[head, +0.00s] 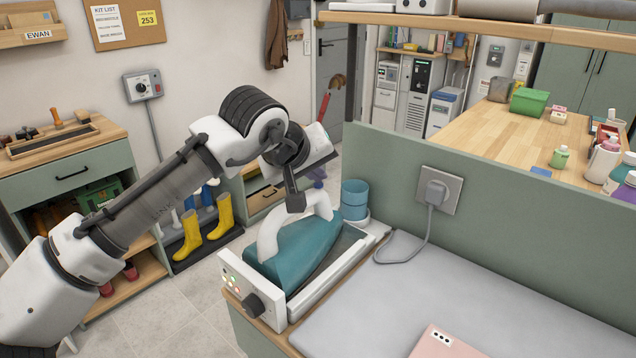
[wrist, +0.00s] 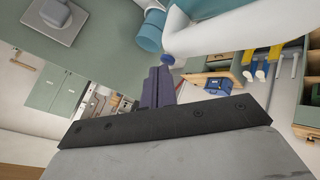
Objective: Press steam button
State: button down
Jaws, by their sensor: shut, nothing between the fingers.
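A steam iron (head: 300,250) with a teal body and a white arched handle (head: 268,238) rests on its white station beside the grey board. My gripper (head: 296,205) is shut and empty, pointing down at the top of the handle's far end. In the wrist view the shut dark fingers (wrist: 160,75) end right by a small blue round button (wrist: 167,58) on the white handle (wrist: 180,30). I cannot tell whether the fingertips touch the button. In the head view my fingers hide the button.
The station's front has a black knob (head: 252,305) and small lights. A blue-teal cylinder (head: 354,193) stands behind the iron. A green partition with a plugged socket (head: 438,190) rises behind the grey ironing surface (head: 480,300). A pink item (head: 443,343) lies at the front.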

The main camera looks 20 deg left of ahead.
jog(key=shift+f, duration=0.1)
dwell(0.3)
jog(key=shift+r+p, duration=0.45)
jog(key=shift+r, duration=0.1)
notch_tip(320, 180, up, 6)
jog(key=p, duration=0.5)
dwell(1.3)
